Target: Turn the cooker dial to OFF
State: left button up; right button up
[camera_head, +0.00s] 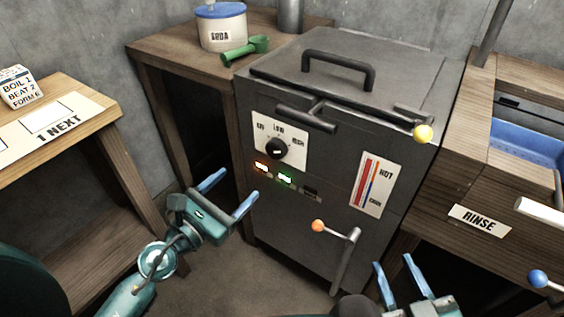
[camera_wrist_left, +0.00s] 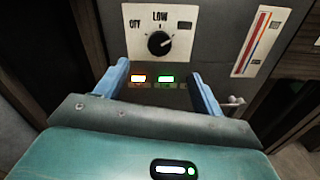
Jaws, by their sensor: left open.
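The cooker (camera_head: 330,215) is a dark grey metal box with a lid. Its black round dial (camera_head: 277,149) sits on a white plate (camera_head: 262,142) with OFF, LOW and a third label at the right. The dial also shows in the left wrist view (camera_wrist_left: 159,43); a pale mark on it seems to lie toward the right, but its exact setting is hard to tell. My left gripper (camera_head: 228,194) is open and empty, in front of and below the dial, apart from it. In the wrist view its blue fingers (camera_wrist_left: 160,75) spread below the dial. My right gripper (camera_head: 400,276) is open and empty at the lower right.
Lamps (camera_head: 285,178) below the dial glow orange and green. A wooden table (camera_head: 85,130) stands left, a rinse bench (camera_head: 430,195) right. Space before the dial is clear.

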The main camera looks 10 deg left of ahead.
aim_at(273, 151)
pick_arm(q)
jog(key=shift+m, duration=0.4)
jog(key=x, duration=1.3)
jog(key=shift+w+f, duration=0.2)
jog(key=shift+w, duration=0.05)
jog(key=c, duration=1)
